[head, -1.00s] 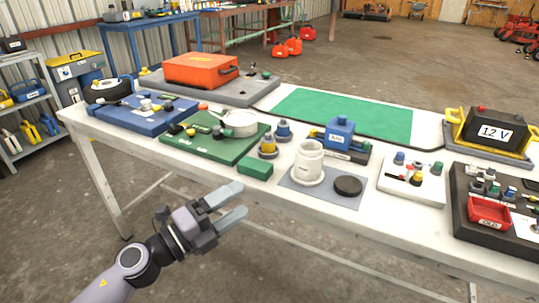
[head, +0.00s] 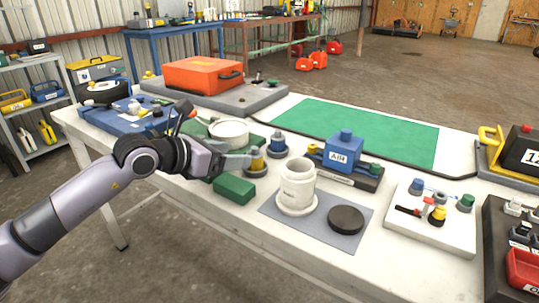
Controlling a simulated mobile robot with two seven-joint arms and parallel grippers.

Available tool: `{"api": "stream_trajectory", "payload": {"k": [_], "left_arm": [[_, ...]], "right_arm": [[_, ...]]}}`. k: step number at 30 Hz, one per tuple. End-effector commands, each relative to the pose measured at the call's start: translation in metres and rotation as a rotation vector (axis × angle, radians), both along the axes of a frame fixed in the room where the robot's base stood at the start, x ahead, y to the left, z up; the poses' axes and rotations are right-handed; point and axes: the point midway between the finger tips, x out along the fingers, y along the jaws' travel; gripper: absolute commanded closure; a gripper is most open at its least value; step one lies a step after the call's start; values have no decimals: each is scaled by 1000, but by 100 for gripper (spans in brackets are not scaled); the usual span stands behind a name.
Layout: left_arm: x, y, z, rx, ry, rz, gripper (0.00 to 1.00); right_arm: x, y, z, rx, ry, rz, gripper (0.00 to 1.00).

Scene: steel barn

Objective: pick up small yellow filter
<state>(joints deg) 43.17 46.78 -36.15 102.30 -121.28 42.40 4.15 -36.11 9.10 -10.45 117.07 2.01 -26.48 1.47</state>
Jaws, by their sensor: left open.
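The small yellow filter (head: 257,163) has a grey cap and stands on the white table in a dark round base. It is left of the blue-topped piece and behind the green box. My left gripper (head: 246,162) is open, with its pale fingers pointing right at the filter. The fingertips are at or very close to the filter's left side, and I cannot tell whether they touch it. My own gripper hides part of the green board behind it. My right gripper is not in view.
A blue-topped piece (head: 278,145) stands close to the right. A green box (head: 234,189) lies in front, and a white jar (head: 297,184) stands at the front right. A round white pan (head: 229,131) is behind the gripper. The green mat (head: 352,130) is bare.

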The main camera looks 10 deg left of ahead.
Motion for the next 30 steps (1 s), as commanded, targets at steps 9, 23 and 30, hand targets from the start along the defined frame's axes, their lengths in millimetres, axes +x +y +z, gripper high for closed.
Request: {"api": "stream_trajectory", "payload": {"k": [9, 23, 30], "left_arm": [[14, -7, -6, 7, -3, 3, 29], [51, -37, -27, 7, -3, 3, 29], [53, -38, -28, 7, -3, 3, 29]], "right_arm": [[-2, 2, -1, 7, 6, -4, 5], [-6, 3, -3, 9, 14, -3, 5], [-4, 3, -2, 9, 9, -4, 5]]}}
